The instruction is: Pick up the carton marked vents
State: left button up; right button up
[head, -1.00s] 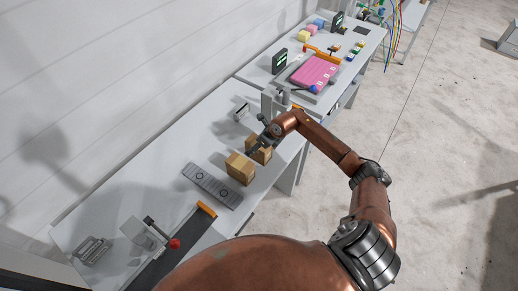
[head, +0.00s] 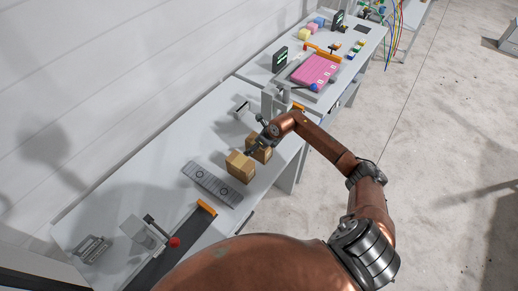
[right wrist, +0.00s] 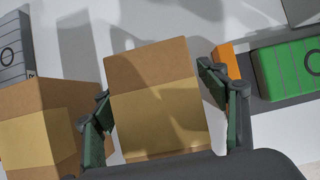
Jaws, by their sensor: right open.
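Two brown cardboard cartons stand close together on the grey table in the head view. The nearer carton (head: 240,168) is clear of my gripper; the farther carton (head: 263,154) is partly hidden by my right gripper (head: 256,143). In the right wrist view, my right gripper (right wrist: 167,112) is open, with one finger on each side of a carton (right wrist: 155,75). I cannot tell whether the fingers touch it. The other carton (right wrist: 40,120) is just left, outside the left finger. No marking is readable on either carton. My left gripper is not in view.
A grey panel with circles (head: 211,184) lies beside the cartons. A green panel (right wrist: 288,68) and an orange block (right wrist: 226,60) sit to the right in the wrist view. A pink panel (head: 316,71) lies on the farther table. The table's left side is mostly clear.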

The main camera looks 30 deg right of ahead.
jog(key=c, duration=1.5)
